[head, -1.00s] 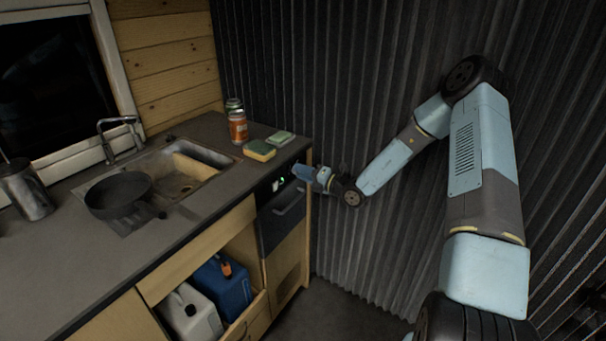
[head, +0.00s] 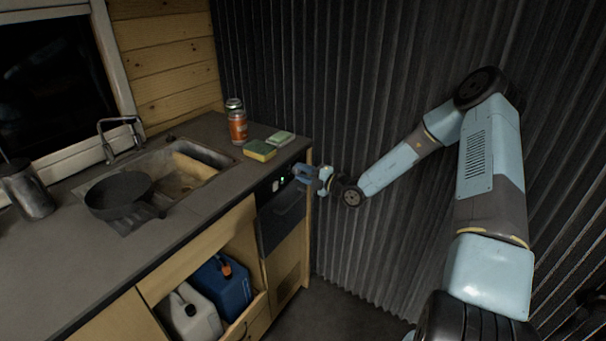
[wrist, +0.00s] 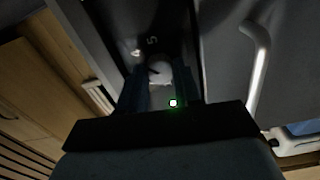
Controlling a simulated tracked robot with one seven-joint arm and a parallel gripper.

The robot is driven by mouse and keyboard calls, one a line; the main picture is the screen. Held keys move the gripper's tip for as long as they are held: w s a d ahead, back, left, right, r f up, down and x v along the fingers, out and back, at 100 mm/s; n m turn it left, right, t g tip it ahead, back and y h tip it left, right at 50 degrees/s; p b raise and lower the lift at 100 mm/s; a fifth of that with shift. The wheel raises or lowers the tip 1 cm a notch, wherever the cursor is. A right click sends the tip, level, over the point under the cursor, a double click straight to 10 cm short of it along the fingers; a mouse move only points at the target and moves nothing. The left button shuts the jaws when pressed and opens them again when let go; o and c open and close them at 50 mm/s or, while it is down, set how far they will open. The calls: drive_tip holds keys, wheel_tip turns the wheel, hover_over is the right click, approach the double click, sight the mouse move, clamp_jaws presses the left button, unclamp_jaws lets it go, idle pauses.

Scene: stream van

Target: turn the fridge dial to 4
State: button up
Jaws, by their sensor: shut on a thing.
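The fridge (head: 281,217) is the dark unit at the right end of the counter, with a control strip along its top. In the wrist view the pale round dial (wrist: 158,72) sits between my gripper's two fingers (wrist: 160,85). A figure that looks like 5 (wrist: 152,40) shows beside the dial. A dark mark shows on the dial, but I cannot tell which number it points to. A small green light (wrist: 173,103) glows close by. My gripper (head: 298,174) is shut on the dial; in the head view it hides the dial.
Sponges (head: 260,150) and cans (head: 237,127) stand on the counter above the fridge. The fridge handle (wrist: 259,65) runs beside the dial in the wrist view. A corrugated wall (head: 340,110) rises behind my arm. A sink (head: 205,157) with a pan (head: 120,194) lies left.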

drive_tip(key=shift+w+d+f, duration=0.1)
drive_tip(key=shift+d+f, duration=0.05)
drive_tip(key=shift+d, duration=0.1)
drive_tip(key=o, duration=0.8)
drive_tip(key=shift+o, duration=1.2)
drive_tip(key=shift+a, duration=0.1)
drive_tip(key=v, duration=1.3)
drive_tip(key=shift+s+d, duration=0.25)
drive_tip(key=shift+d, duration=0.05)
